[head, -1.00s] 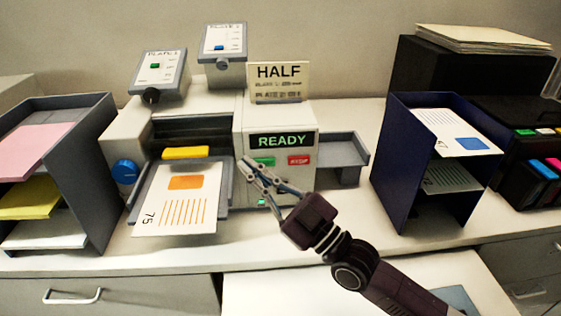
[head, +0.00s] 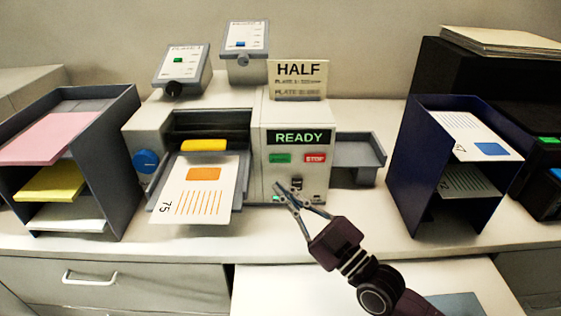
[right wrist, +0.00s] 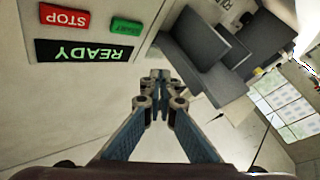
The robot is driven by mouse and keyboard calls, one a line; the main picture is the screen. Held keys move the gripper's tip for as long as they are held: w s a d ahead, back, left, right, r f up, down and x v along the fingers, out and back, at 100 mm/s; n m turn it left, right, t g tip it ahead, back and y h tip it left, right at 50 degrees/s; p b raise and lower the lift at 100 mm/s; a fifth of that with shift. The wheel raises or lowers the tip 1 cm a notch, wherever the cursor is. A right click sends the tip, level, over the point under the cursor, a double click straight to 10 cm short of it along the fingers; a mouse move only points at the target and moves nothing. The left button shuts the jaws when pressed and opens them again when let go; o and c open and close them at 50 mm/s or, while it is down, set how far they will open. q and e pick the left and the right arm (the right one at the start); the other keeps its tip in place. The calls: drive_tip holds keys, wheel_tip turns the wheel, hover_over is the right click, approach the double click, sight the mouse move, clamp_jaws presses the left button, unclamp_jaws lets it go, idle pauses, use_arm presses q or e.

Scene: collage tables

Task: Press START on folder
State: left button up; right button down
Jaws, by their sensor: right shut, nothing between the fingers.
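The folder (head: 254,120) stands on the counter with a lit READY display (head: 299,137). Its green START button (head: 280,158) is left of the red STOP button (head: 315,158). In the right wrist view the START button (right wrist: 127,26), STOP button (right wrist: 64,16) and display (right wrist: 85,52) appear upside down. My right gripper (head: 283,189) is shut and empty, in front of the panel and below START in the head view; its fingertips (right wrist: 155,78) are apart from the button in the wrist view. My left gripper is not in view.
A sheet marked 75 (head: 197,213) lies on the folder's front tray. An empty grey tray (head: 362,155) juts from its right side. A grey paper rack (head: 118,165) stands left and a dark blue rack (head: 408,165) right. A HALF sign (head: 299,90) stands on top.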

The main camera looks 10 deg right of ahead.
drive_tip(key=b, duration=0.3)
approach(271, 156)
drive_tip(key=w+a+r, duration=0.1)
drive_tip(key=w+a, duration=0.1)
drive_tip(key=a, duration=0.1)
drive_tip(key=shift+w+r, duration=0.4)
drive_tip(key=shift+w, duration=0.35)
drive_tip(key=shift+w, duration=0.15)
idle(0.4)
drive_tip(key=shift+w+b, duration=0.25)
drive_tip(key=shift+b, duration=0.05)
